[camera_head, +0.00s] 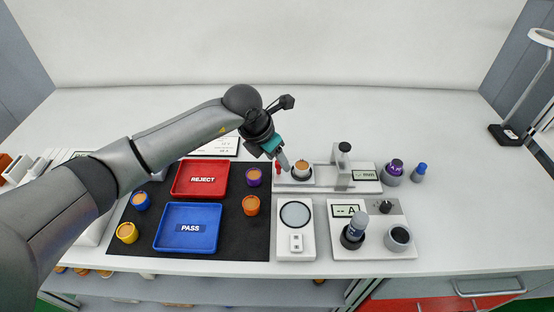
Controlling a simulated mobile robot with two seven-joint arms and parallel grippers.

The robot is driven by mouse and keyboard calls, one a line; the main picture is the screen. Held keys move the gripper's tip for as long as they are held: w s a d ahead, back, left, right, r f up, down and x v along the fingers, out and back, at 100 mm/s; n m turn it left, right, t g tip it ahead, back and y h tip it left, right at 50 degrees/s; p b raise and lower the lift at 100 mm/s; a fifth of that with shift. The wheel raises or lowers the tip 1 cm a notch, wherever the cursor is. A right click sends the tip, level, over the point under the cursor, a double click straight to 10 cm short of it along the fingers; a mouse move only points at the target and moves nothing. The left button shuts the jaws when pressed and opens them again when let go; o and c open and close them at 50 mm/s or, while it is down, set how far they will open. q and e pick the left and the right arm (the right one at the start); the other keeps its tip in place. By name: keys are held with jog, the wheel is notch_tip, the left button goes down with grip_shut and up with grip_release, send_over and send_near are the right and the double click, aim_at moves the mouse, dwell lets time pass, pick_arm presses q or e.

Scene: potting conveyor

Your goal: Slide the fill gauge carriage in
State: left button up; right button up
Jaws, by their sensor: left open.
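The fill gauge (343,170) is a pale bench device with an upright post with a dark knob on top and a small display at its right end. Its carriage (298,182) is at the left end of the device, left of the post. A pot with orange-brown fill (302,168) sits on the carriage in a pale holder. A small red part (277,167) stands at the carriage's left end. My left gripper (284,163) is open, pointing down between the red part and the pot. Whether it touches either is too small to tell. My right gripper is not in view.
A black mat holds the red REJECT tray (201,160), the blue PASS tray (187,252) and several small pots. A scale (296,251) and a meter station (380,248) stand in front of the gauge. Purple and blue items stand at its right. The back of the table is clear.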

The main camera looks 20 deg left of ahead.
pick_arm(q)
jog(key=shift+w+f, duration=0.1)
jog(key=shift+f, duration=0.2)
jog(key=shift+c, duration=0.3)
grip_shut()
dwell(1.0)
